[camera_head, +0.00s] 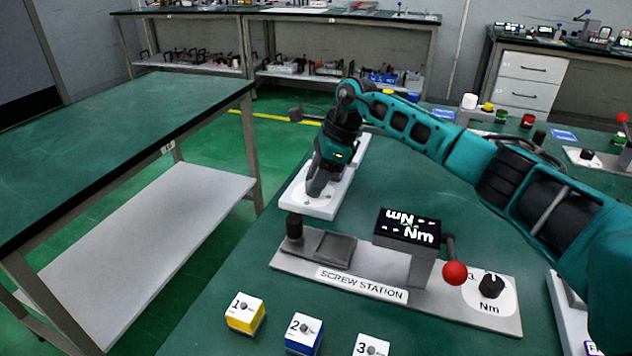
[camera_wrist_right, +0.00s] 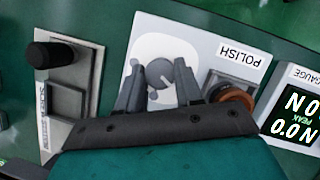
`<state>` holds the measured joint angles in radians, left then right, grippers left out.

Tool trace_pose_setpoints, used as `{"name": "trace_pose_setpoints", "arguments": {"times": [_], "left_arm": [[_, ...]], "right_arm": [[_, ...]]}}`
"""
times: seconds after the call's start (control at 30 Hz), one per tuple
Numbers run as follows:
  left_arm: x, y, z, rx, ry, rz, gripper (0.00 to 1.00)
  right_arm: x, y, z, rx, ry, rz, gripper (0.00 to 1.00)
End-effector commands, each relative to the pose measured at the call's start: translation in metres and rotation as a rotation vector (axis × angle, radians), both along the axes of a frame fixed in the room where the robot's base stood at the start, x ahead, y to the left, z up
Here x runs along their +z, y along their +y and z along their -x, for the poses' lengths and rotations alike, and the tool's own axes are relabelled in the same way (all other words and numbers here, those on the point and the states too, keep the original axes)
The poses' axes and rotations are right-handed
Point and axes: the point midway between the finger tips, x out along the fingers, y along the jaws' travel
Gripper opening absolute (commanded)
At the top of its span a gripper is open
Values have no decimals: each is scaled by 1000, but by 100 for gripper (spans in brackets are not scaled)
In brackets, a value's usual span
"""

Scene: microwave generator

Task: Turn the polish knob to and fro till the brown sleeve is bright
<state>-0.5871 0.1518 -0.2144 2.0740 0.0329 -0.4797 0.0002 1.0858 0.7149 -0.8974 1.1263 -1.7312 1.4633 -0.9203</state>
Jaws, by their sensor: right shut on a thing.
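The polish knob (camera_wrist_right: 160,72) is a grey round knob on a pale round patch of the white polish plate (camera_wrist_right: 150,28). My right gripper (camera_wrist_right: 160,83) has one finger on each side of the knob and is shut on it. The brown sleeve (camera_wrist_right: 232,96) is a dull orange-brown ring to the right of the fingers, by the POLISH label (camera_wrist_right: 239,56). In the head view my right gripper (camera_head: 316,190) points down at the polish plate (camera_head: 318,209); my arm hides the sleeve there, and the knob cannot be made out. My left gripper is not in view.
The screw station (camera_head: 360,295) stands nearer, with a display, a red-ball lever (camera_head: 455,273) and a black knob (camera_head: 492,286). Numbered blocks (camera_head: 304,333) stand at the front edge. A gauge display (camera_wrist_right: 295,115) lies right of the sleeve. An empty green-topped table (camera_head: 110,130) is at left.

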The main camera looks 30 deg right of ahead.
Motion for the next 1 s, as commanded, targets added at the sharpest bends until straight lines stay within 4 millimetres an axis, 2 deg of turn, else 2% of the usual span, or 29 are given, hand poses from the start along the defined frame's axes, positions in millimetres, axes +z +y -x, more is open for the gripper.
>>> {"name": "trace_pose_setpoints", "arguments": {"times": [0.3, 0.73, 0.77, 1.0], "left_arm": [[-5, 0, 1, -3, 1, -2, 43], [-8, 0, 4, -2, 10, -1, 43], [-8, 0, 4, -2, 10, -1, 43], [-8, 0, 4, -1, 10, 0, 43]], "right_arm": [[1, 0, -1, 85, -3, 1, 5], [1, 0, -1, 93, -2, 2, 5], [1, 0, -1, 93, -2, 2, 36], [0, 0, -1, 92, -2, 2, 59]]}}
